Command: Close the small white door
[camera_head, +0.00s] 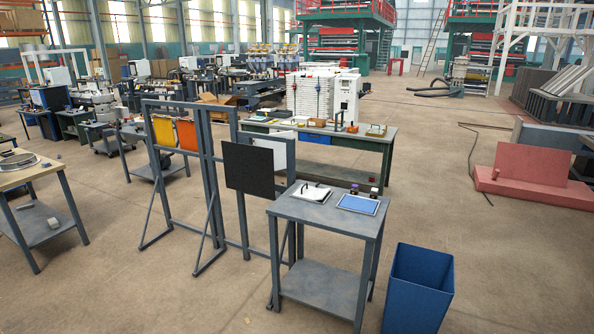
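Neither of my grippers shows in the head view.
A grey metal table (328,216) with a blue panel (358,204) stands close in front. A blue bin (418,289) is to its right. A grey frame rack with a black board (248,168) stands left. The floor right of the workbench is largely clear.

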